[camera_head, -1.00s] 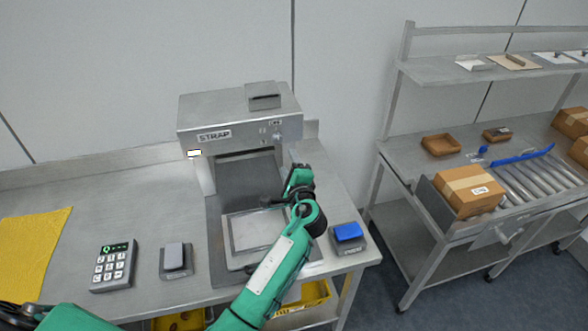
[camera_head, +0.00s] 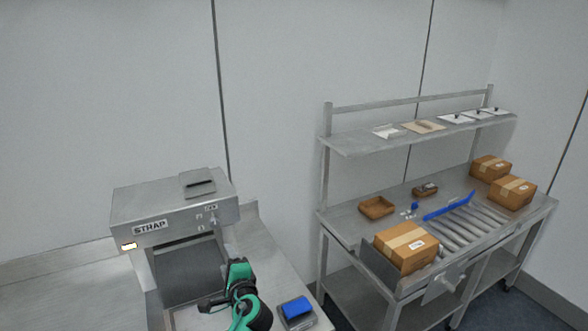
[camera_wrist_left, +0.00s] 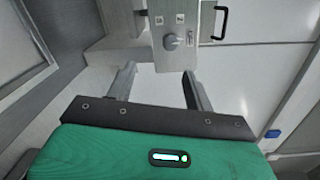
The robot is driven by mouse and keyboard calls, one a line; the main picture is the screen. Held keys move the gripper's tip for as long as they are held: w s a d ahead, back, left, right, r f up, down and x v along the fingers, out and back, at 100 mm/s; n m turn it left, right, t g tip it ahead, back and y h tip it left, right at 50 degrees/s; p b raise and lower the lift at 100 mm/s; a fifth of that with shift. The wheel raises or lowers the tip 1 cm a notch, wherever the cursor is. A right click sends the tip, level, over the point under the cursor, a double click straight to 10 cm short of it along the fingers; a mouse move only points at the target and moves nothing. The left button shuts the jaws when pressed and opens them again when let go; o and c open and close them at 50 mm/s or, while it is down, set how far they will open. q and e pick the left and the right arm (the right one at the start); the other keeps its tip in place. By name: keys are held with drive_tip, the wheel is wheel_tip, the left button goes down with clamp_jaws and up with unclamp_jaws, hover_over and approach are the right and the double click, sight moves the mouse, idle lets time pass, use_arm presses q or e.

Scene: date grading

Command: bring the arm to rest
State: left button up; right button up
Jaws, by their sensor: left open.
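My left gripper (camera_head: 212,302) is low in the head view, in front of the strap machine (camera_head: 172,209), with its green wrist bent beside the machine's right side. In the left wrist view its two fingers (camera_wrist_left: 160,75) are apart, with nothing between them. Beyond the fingers are the machine's grey housing and round knob (camera_wrist_left: 172,42). Most of the left arm is cut off by the bottom edge of the head view. My right gripper is in neither view.
A blue-topped pad (camera_head: 297,309) lies on the bench to the right of my wrist. A steel rack (camera_head: 340,216) with rollers, several cartons (camera_head: 405,247) and an open brown tray (camera_head: 377,207) stands further right. A gap separates bench and rack.

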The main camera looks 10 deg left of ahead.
use_arm(q)
drive_tip(key=s+a+f+n+g+h, duration=0.2)
drive_tip(key=s+f+n+g, duration=0.15)
drive_tip(key=s+f, duration=0.45)
drive_tip(key=s+a+f+n+g+h, duration=0.25)
drive_tip(key=s+f+n, duration=0.2)
drive_tip(key=s, duration=0.75)
drive_tip(key=s+d+n+g+h, duration=0.2)
drive_tip(key=s+d+g+h, duration=0.1)
drive_tip(key=s, duration=0.8)
drive_tip(key=s+d+n+g+h, duration=0.2)
drive_tip(key=s+d+h, duration=0.1)
drive_tip(key=s, duration=0.7)
wheel_tip(320, 180, down, 34)
drive_tip(key=g+b, duration=0.1)
drive_tip(key=b, duration=0.2)
drive_tip(key=s+a+f+g+b, duration=0.1)
drive_tip(key=s+a+f+b, duration=0.1)
drive_tip(key=s+f, duration=1.7)
wheel_tip(320, 180, down, 3)
drive_tip(key=shift+s+a+f+y+b, duration=0.1)
drive_tip(key=shift+s+a+y+b, duration=0.2)
drive_tip(key=shift+a, duration=0.3)
